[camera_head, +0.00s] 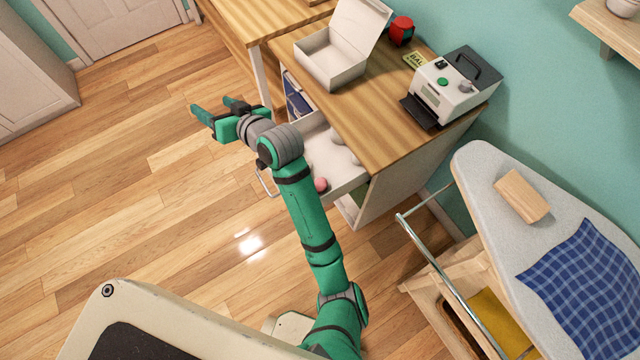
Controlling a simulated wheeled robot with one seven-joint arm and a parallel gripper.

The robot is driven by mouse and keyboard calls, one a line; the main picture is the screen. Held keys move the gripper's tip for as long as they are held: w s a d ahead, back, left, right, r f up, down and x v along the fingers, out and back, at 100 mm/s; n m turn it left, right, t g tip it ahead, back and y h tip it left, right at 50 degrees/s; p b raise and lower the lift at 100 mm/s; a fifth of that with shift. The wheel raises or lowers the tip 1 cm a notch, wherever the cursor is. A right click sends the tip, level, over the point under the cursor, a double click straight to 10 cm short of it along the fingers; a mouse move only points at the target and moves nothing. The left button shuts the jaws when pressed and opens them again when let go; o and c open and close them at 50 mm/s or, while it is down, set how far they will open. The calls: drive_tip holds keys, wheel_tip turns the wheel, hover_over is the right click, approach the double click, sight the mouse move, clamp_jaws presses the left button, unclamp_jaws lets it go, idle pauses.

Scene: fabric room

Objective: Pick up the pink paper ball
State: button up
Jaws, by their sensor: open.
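The pink paper ball (321,185) sits near the front right corner of an open white drawer (349,176) under the wooden desk. Part of it is covered by my green arm, which passes just to its left. My gripper (213,105) is open and empty, with its fingers pointing to the upper left. It is over the floor, left of the drawer and well apart from the ball.
An open white box (330,62), a red-and-dark object (401,31) and a grey machine (452,88) stand on the desk (372,98). An ironing board (480,170) with blue checked cloth (590,290) is at right. The floor (130,200) at left is clear.

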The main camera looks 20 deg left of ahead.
drive_tip(key=d+f+n+g+h, duration=0.3)
drive_tip(key=d+f+g+h, duration=0.15)
drive_tip(key=f, duration=0.35)
drive_tip(key=n+h, duration=0.1)
drive_tip(key=h, duration=0.8)
hover_over(320, 182)
wheel_tip(320, 182, down, 8)
drive_tip(key=shift+g, duration=0.45)
drive_tip(key=f, duration=0.4)
drive_tip(key=shift+s+d+f, duration=0.1)
drive_tip(key=shift+d+f, duration=0.2)
drive_tip(key=shift+d, duration=0.05)
drive_tip(key=shift+a+f, duration=0.2)
drive_tip(key=shift+f, duration=1.3)
drive_tip(key=shift+a+f, duration=0.15)
drive_tip(key=shift+f, duration=1.35)
drive_tip(key=c, duration=1.2)
